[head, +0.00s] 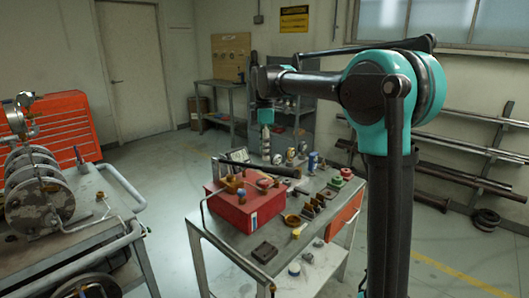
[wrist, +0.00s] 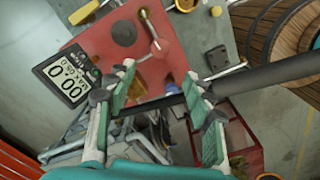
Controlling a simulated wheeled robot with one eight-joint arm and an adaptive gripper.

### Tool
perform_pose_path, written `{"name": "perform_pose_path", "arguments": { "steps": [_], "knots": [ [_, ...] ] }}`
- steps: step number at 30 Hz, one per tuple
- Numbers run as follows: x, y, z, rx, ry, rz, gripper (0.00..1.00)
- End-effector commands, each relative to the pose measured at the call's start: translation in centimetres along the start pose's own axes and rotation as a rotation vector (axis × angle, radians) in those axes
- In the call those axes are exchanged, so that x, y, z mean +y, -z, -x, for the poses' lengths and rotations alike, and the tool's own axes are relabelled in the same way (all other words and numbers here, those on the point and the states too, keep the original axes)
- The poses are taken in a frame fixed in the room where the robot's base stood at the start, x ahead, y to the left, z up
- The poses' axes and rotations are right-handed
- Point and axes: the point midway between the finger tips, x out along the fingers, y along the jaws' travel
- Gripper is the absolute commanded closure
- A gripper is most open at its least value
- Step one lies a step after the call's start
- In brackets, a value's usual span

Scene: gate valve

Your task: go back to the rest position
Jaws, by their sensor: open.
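My gripper (head: 264,112) hangs at the end of my raised arm, above the far side of the middle cart in the head view. In the wrist view, my gripper (wrist: 160,74) has its two green-padded fingers spread wide apart. A long dark bar (wrist: 262,80) comes in from the right edge and seems to pass across behind or between the fingers; I cannot tell its depth. No object is visibly clamped.
The middle cart (head: 262,268) carries a red box (head: 240,207) and several small fittings. A cart with stacked metal discs (head: 40,200) stands at left. A red tool cabinet (head: 62,122) is behind it. Pipes (head: 460,145) are racked at right. Floor between the carts and door is clear.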

Motion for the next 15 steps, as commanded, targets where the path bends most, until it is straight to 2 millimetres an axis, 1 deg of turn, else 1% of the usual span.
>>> {"name": "perform_pose_path", "arguments": {
  "steps": [2,4,5,7,8,11,12,14,15],
  "knots": [
    [0.0,-0.1,0.0,0.0,-0.001,-0.002,0.48],
    [-0.1,-0.5,-0.3,0.002,-0.009,-0.028,0.48],
    [-0.2,-0.9,-0.6,0.004,-0.017,-0.051,0.48],
    [-0.7,-2.5,-1.6,0.012,-0.048,-0.143,0.48],
    [-1.1,-3.4,-2.1,0.017,-0.065,-0.198,0.48],
    [-2.7,-7.3,-4.8,0.049,-0.146,-0.442,0.48],
    [-3.7,-8.9,-6.0,0.067,-0.182,-0.553,0.48],
    [-5.3,-11.3,-7.8,0.099,-0.237,-0.722,0.48],
    [-6.5,-12.8,-8.9,0.123,-0.272,-0.831,0.48]
  ]
}}
